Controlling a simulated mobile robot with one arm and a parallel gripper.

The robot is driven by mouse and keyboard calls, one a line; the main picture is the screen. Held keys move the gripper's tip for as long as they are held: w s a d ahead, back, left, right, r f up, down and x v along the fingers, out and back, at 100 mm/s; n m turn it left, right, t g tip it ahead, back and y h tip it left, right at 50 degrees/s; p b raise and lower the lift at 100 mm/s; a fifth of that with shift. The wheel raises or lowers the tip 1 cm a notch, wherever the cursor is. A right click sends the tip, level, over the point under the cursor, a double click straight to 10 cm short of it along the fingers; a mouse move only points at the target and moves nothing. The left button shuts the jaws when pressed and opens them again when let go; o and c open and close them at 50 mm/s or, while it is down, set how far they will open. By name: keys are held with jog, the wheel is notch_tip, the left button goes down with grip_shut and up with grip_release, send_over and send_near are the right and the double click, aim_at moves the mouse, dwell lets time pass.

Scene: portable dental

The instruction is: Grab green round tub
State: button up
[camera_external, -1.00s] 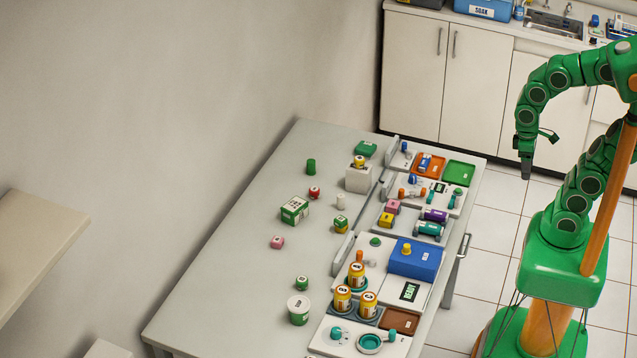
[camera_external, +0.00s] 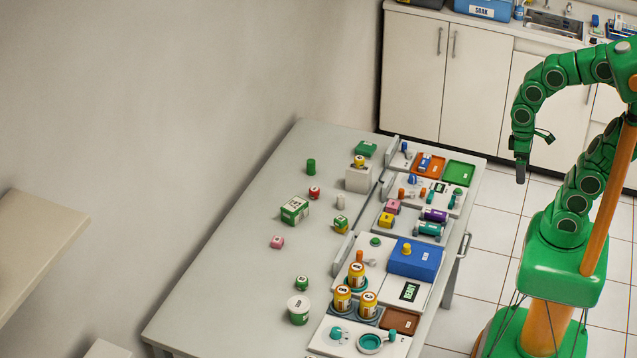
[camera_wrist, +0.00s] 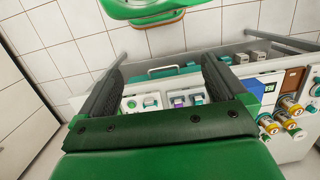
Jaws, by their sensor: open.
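A round green tub with a white lid (camera_external: 299,311) stands upright near the front left of the long grey table. A smaller green round container (camera_external: 302,283) stands just behind it, and a plain green cylinder (camera_external: 311,167) is farther back. My gripper (camera_external: 521,172) hangs over the floor to the right of the table, well apart from all three. In the wrist view my gripper (camera_wrist: 160,66) has its two dark fingers spread wide with nothing between them. I cannot make out any of these green containers in the wrist view.
The table (camera_external: 225,270) has bare surface on its left half. A green and white box (camera_external: 294,210) and a pink item (camera_external: 277,242) lie there. Orange jars (camera_external: 356,275), a blue box (camera_external: 416,259) and trays crowd the right side. Cabinets (camera_external: 445,80) stand at the back.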

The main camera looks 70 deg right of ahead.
jog(key=w+a+r+m+y, duration=0.15)
jog(key=w+a+y, duration=0.25)
jog(key=w+a, duration=0.75)
jog(key=w+a+m+y, duration=0.3)
jog(key=w+a, duration=0.6)
jog(key=a, duration=0.5)
jog(key=m+t+y, duration=0.5)
jog(key=m+y, duration=0.1)
jog(key=m, duration=1)
send_over(295, 312)
jog(key=d, duration=0.5)
jog(key=f, duration=1.7)
jog(key=shift+s+a+f, duration=0.1)
jog(key=shift+s+a, duration=0.15)
jog(key=shift+s, duration=0.05)
jog(key=shift+w+a+f, duration=0.1)
jog(key=shift+w+f, duration=0.15)
jog(key=shift+f, duration=2.3)
notch_tip(295, 312, down, 3)
jog(key=shift+a, duration=0.1)
jog(key=shift+x, duration=0.95)
jog(key=shift+w+a, duration=0.1)
jog(key=shift+a, duration=0.3)
jog(key=c, duration=1.1)
